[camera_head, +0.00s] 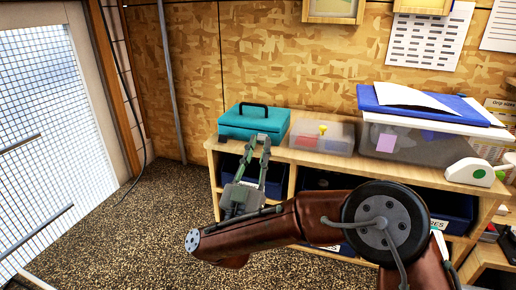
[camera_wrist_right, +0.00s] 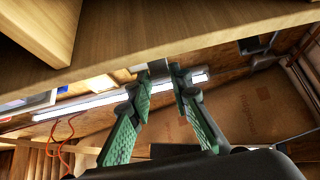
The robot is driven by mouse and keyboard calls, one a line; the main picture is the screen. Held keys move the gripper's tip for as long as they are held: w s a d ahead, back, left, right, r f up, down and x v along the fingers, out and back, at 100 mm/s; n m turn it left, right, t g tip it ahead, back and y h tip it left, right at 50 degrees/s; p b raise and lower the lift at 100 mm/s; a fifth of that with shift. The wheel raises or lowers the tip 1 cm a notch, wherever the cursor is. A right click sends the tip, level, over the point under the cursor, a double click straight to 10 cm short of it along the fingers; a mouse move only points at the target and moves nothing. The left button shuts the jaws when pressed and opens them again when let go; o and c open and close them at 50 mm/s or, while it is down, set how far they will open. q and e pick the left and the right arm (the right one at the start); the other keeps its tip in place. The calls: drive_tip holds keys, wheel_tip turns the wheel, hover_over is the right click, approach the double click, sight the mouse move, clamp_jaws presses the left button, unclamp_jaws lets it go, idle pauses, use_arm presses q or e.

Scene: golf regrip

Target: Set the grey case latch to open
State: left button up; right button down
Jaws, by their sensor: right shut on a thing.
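A teal case (camera_head: 252,124) with a dark handle sits closed on the left end of the wooden bench. My right gripper (camera_head: 260,140) reaches up to the lower front of the case, with its two green fingers close together. In the right wrist view its fingertips (camera_wrist_right: 167,70) are just beyond the wooden edge. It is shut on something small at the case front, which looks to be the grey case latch. The fingers hide the latch, so its position cannot be told. My left gripper is in neither view.
The wooden bench (camera_head: 330,160) has a front edge close to my right fingers, and dark bins (camera_head: 245,172) below. A clear box (camera_head: 322,136) stands right of the case, then a large clear bin (camera_head: 415,144) with a blue lid. The speckled floor (camera_head: 130,225) at left is clear.

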drive_tip(key=c, duration=1.8)
unclamp_jaws()
drive_tip(key=shift+w, duration=0.1)
drive_tip(key=shift+o, duration=0.2)
drive_tip(key=shift+f, duration=0.1)
drive_tip(key=v, duration=1.2)
